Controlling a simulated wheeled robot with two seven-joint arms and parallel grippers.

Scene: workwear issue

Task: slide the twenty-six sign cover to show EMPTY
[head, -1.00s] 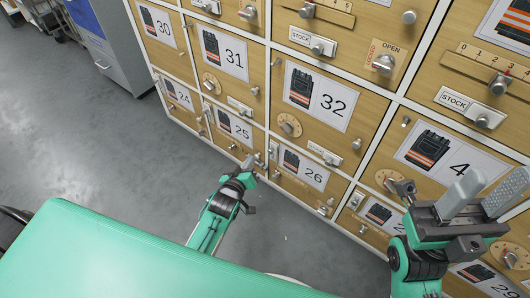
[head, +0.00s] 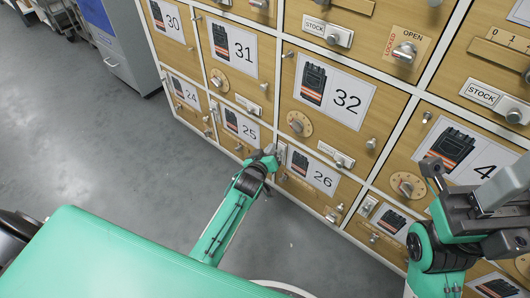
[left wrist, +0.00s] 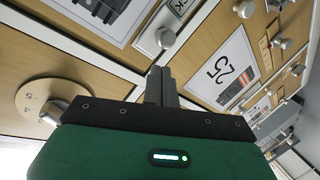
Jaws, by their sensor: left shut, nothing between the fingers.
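The twenty-six door (head: 310,192) is in the lower row in the head view, with a card showing a vest and 26. Its sign is a small upright plate (head: 281,153) at the door's left edge. The left wrist view shows a sign plate with a round knob (left wrist: 165,38) and part of the word STOCK. My left gripper (head: 271,154) is shut and empty, its tips close beside that plate. Its fingers also show in the left wrist view (left wrist: 160,80); I cannot tell whether they touch the knob. My right gripper (head: 508,190) is partly cut off at the right edge.
Door 32 (head: 335,90) above has a dial (head: 299,123) and its own STOCK sign (head: 335,154). Door 25 (head: 240,127) is to the left. Other knobs and latches stick out nearby. The grey floor (head: 110,140) in front is clear.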

